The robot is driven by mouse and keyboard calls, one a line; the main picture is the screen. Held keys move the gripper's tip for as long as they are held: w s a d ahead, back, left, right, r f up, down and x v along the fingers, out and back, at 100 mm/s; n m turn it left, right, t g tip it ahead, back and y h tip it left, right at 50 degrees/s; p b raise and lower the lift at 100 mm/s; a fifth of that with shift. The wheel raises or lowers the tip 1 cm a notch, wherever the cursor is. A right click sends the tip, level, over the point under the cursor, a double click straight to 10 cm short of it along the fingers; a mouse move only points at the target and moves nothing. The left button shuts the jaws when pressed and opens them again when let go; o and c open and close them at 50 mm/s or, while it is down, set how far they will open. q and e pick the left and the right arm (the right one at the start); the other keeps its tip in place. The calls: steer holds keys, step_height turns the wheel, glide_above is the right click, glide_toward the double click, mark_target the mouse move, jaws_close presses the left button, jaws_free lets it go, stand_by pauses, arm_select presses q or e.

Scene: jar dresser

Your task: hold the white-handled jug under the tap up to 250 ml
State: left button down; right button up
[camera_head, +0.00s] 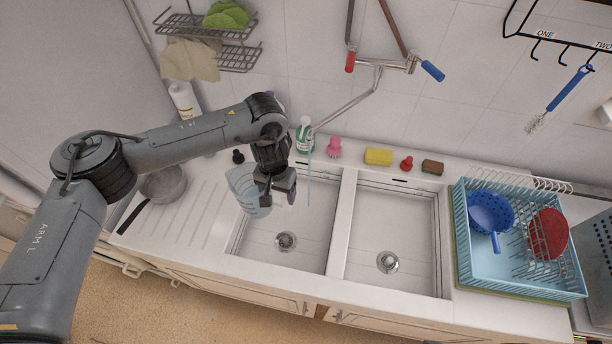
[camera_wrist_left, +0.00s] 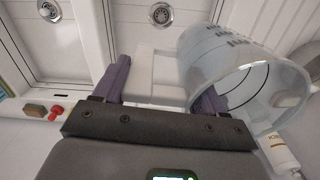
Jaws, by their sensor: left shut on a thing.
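The clear jug (camera_head: 243,186) is held over the left edge of the left sink basin (camera_head: 270,262). My left gripper (camera_head: 279,188) is shut on its white handle (camera_wrist_left: 158,78), on the jug's right side in the head view. The jug (camera_wrist_left: 228,72) shows dark markings in the left wrist view; I cannot read its level. The tap (camera_head: 352,103) has one red and one blue lever. A thin blue stream of water (camera_head: 308,182) falls from its spout into the left basin, right of the gripper and apart from the jug. My right gripper is not in view.
A green bottle (camera_head: 304,136), pink brush (camera_head: 334,147), yellow sponge (camera_head: 378,156) and red stopper (camera_head: 406,163) stand on the back ledge. A grey pan (camera_head: 163,184) sits on the drainer at left. A blue dish rack (camera_head: 474,262) is at right. The right basin (camera_head: 397,225) is empty.

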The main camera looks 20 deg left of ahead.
arm_select(q)
steer(key=s+d+p, duration=0.3)
steer(key=s+p, duration=0.8)
steer(key=s, duration=0.3)
steer(key=shift+s+d+p, duration=0.3)
steer(key=shift+d, duration=0.05)
stand_by(1.5)
